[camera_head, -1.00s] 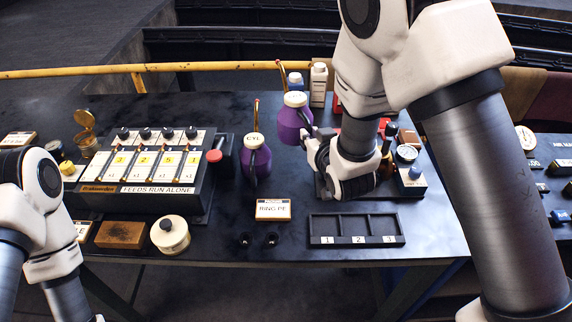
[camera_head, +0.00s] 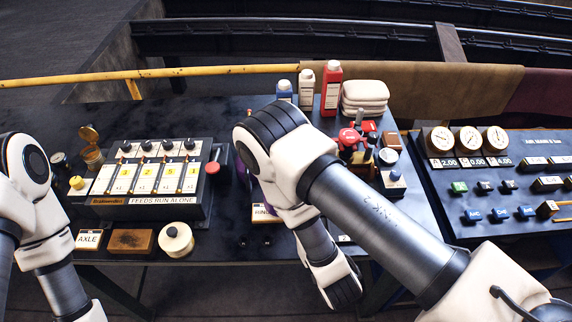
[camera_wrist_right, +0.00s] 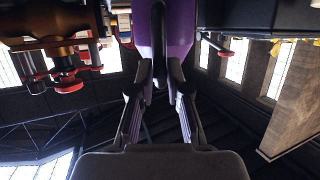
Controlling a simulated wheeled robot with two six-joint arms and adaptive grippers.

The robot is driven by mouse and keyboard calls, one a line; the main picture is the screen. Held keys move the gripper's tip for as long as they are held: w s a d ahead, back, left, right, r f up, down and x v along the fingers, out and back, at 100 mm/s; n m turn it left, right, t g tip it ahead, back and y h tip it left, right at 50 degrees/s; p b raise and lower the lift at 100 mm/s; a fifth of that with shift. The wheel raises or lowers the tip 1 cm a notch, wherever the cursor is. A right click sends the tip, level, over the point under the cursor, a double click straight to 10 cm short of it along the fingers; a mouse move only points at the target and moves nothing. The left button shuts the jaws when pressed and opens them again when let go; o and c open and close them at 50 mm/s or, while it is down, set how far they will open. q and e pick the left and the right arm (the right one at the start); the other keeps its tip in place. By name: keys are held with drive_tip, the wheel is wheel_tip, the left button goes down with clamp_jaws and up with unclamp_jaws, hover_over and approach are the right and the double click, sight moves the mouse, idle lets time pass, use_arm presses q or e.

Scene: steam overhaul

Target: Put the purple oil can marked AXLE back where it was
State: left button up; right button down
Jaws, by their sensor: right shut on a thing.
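In the right wrist view a purple oil can (camera_wrist_right: 166,28) is held between the fingers of my right gripper (camera_wrist_right: 160,78). Its marking does not show there. A card marked AXLE (camera_head: 88,240) stands at the table's front left. My left arm shows at the left edge, but its gripper is out of the picture.
A feed box with numbered columns (camera_head: 150,211) stands left of my right arm. A brown block (camera_head: 130,241) and a round cream-lidded pot (camera_head: 175,240) lie in front. Bottles, including a red one (camera_head: 331,90), and folded cloths (camera_head: 365,95) stand at the back. A gauge panel (camera_head: 440,164) is right.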

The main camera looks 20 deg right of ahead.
drive_tip(key=w+d+f+b, duration=0.1)
drive_tip(key=w+f+b, duration=0.1)
drive_tip(key=w, duration=0.3)
drive_tip(key=w+d+f+b, duration=0.1)
drive_tip(key=w+d+b, duration=0.1)
drive_tip(key=w+b, duration=0.2)
drive_tip(key=w+d+f+b, duration=0.2)
drive_tip(key=w+b, duration=0.1)
drive_tip(key=w, duration=0.3)
drive_tip(key=shift+d+f, duration=0.2)
drive_tip(key=shift+f, duration=0.1)
drive_tip(key=shift+w+r, duration=0.1)
drive_tip(key=shift+r, duration=0.05)
drive_tip(key=c, duration=1.1)
unclamp_jaws()
drive_tip(key=shift+c, duration=0.2)
drive_tip(key=v, duration=0.2)
drive_tip(key=b+v, duration=0.1)
drive_tip(key=v, duration=0.2)
drive_tip(key=b+v, duration=0.1)
drive_tip(key=v, duration=0.1)
drive_tip(key=shift+s, duration=0.45)
drive_tip(key=v, duration=0.4)
drive_tip(key=shift+s+r, duration=0.1)
drive_tip(key=shift+r, duration=0.05)
